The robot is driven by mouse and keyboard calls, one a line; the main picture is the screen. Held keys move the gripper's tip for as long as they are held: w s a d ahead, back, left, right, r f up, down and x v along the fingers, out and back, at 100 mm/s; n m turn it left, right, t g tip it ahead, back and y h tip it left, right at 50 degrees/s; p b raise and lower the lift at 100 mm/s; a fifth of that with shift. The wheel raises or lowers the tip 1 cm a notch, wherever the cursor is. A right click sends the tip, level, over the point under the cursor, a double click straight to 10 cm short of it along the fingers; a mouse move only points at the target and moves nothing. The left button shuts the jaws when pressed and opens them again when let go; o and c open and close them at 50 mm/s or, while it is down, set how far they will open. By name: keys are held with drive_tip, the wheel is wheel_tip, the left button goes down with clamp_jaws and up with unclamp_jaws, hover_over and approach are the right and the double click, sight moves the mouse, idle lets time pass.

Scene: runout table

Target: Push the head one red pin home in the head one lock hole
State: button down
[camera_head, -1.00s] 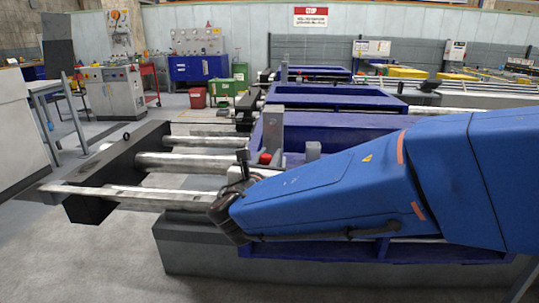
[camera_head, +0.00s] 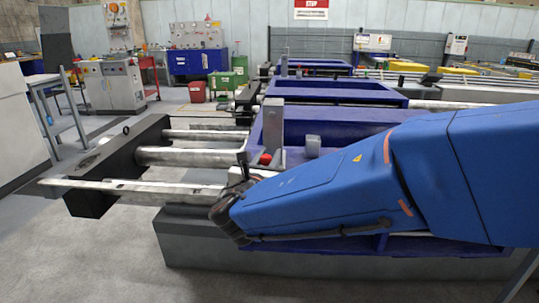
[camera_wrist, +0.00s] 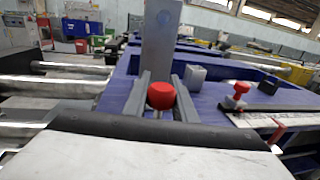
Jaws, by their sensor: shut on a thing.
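A red pin with a rounded red head (camera_wrist: 160,95) stands in front of a tall grey upright plate (camera_wrist: 160,45) on the blue frame in the wrist view. My gripper (camera_wrist: 161,83) has one grey finger on each side of that head and is shut on it. In the head view a red head (camera_head: 265,159) shows at the foot of the grey plate (camera_head: 272,122), just beyond the dark end of my arm. The hole and the pin's shank are hidden, so I cannot tell how deep it sits. A second red pin (camera_wrist: 240,91) stands farther right in the wrist view.
A small grey block (camera_wrist: 195,75) stands right of the plate, with a black block (camera_wrist: 269,86) farther right. Steel bars (camera_head: 185,157) run left to a black end block (camera_head: 112,160). More blue frames (camera_head: 335,93) lie behind. Open floor lies at the front left.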

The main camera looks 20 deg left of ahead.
drive_tip(key=shift+f, duration=0.95)
drive_tip(key=c, duration=1.4)
unclamp_jaws()
drive_tip(key=s, duration=0.5)
drive_tip(key=s+d, duration=0.1)
drive_tip(key=s, duration=1.1)
drive_tip(key=shift+s+d, duration=0.2)
